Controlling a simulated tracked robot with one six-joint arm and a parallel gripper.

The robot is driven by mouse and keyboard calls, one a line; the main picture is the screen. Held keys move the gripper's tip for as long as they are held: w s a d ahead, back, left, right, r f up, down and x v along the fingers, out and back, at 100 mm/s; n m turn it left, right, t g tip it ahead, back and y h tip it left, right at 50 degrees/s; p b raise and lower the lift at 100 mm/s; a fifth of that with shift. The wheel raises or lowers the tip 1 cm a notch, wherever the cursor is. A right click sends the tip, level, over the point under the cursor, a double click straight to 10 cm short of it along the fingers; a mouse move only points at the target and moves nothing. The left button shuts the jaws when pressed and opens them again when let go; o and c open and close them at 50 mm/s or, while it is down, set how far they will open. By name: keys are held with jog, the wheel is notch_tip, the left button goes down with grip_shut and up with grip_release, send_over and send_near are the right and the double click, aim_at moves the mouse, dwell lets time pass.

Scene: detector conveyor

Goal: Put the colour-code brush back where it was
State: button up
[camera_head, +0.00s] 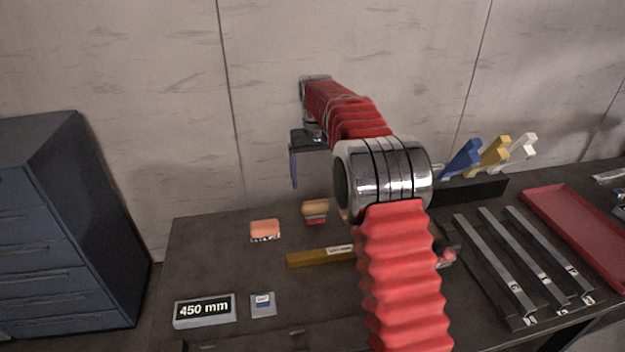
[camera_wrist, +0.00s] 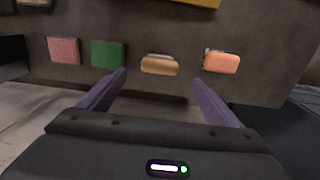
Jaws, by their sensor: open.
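A tan-topped brush (camera_head: 315,207), with red below its top, stands near the table's back edge; whether the red is bristles or a patch is unclear. In the wrist view the tan brush (camera_wrist: 160,65) lies ahead, between the lines of my fingers. An orange block-like brush (camera_head: 265,228) with a pale speckled underside is left of it; it also shows in the wrist view (camera_wrist: 221,62). The wrist view shows a green square (camera_wrist: 108,54) and a pink square (camera_wrist: 64,51) in the same row. My gripper (camera_head: 294,172) is open and empty, above the table's back edge.
A yellow bar (camera_head: 318,257), a 450 mm display (camera_head: 204,310) and a small card (camera_head: 263,304) lie in front. Grey bars (camera_head: 525,262), a red tray (camera_head: 577,225) and blue, yellow and white hooked pieces (camera_head: 490,155) are right. A cabinet (camera_head: 75,230) stands left.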

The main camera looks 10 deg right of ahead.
dwell(0.3)
jog(key=s+r+t, duration=0.2)
jog(key=s+r, duration=0.5)
jog(key=s, duration=0.3)
jog(key=s+r+t, duration=0.1)
jog(key=s+r, duration=0.6)
jog(key=s, duration=0.4)
jog(key=s+f+t, duration=0.1)
jog(key=s+f, duration=0.2)
jog(key=s, duration=0.7)
jog(key=s+f+t, duration=0.1)
jog(key=s+f, duration=0.2)
jog(key=s, duration=0.8)
jog(key=shift+a+t, duration=0.3)
jog(key=shift+a, duration=0.1)
jog(key=shift+c, duration=0.3)
